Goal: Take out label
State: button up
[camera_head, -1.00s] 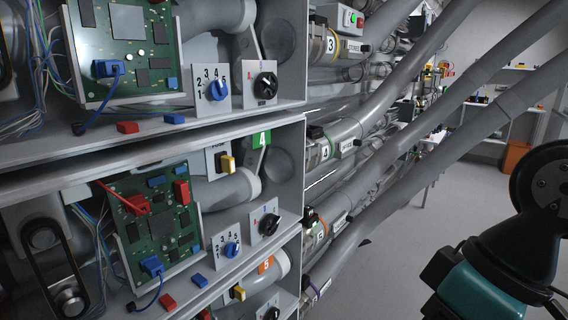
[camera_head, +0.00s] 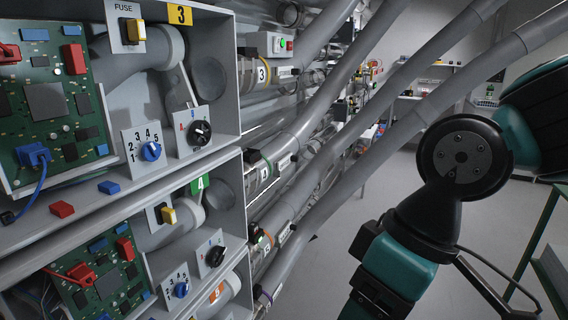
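Several number labels show on the cabinet at left: a yellow label 3 (camera_head: 180,14) on the top compartment's upper edge, a green label 4 (camera_head: 199,185) at the middle compartment, and an orange label 5 (camera_head: 217,293) lower down. White labels, one reading 3 (camera_head: 262,72) and one reading 4 (camera_head: 264,172), sit on the tube ends right of the cabinet. I cannot tell which label the task means. My teal and black arm links fill the right side, well apart from the labels. My gripper is not in view.
Circuit boards (camera_head: 47,100), rotary switches (camera_head: 200,132) and yellow fuses (camera_head: 135,30) fill the open compartments. Long grey tubes (camera_head: 385,140) slant up to the right between the cabinet and my arm. The floor (camera_head: 330,275) below the tubes looks clear. Shelves (camera_head: 425,85) stand at the back.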

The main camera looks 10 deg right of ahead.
aim_at(283, 162)
jog(key=u, duration=2.65)
jog(key=k, duration=0.95)
jog(key=z, duration=2.65)
jog(key=i, duration=1.6)
